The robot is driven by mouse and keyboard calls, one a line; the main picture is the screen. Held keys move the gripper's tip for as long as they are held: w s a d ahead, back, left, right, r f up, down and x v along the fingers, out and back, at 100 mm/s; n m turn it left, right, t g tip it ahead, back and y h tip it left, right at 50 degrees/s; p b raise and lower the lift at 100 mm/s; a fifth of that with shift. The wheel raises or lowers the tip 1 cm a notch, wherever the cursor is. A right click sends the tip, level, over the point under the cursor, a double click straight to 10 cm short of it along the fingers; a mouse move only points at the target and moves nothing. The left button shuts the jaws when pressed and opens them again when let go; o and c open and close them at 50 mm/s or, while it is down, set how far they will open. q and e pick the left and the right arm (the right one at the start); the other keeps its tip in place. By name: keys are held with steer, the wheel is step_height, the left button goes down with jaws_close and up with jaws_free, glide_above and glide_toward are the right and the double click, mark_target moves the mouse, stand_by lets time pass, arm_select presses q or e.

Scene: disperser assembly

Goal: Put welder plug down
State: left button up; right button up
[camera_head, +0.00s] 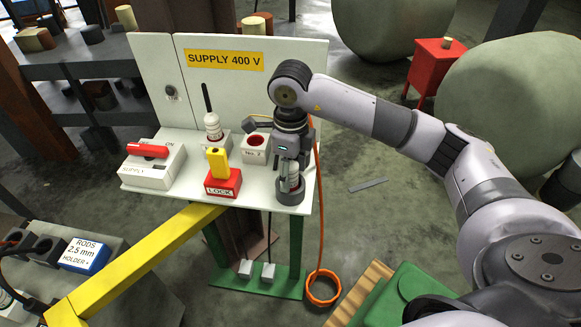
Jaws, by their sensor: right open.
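My right gripper (291,158) points straight down at the right end of the white supply shelf (152,191). Its jaws are open around or just above a small white plug (290,184), presumably the welder plug. A second white plug (213,126) with a black cable stands upright at a socket further left. My left gripper is not in view.
The shelf also carries a red-handled supply switch (148,151), a red LOCK block (223,184) with a yellow part, and a red-lined socket (256,146). An orange cable (317,200) hangs to the right, above an orange ring (322,288). A yellow rail (150,258) crosses in front.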

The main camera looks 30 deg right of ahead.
steer(key=shift+r, duration=0.55)
step_height(320, 180, up, 11)
steer(key=shift+r+b, duration=0.15)
steer(key=shift+b, duration=0.75)
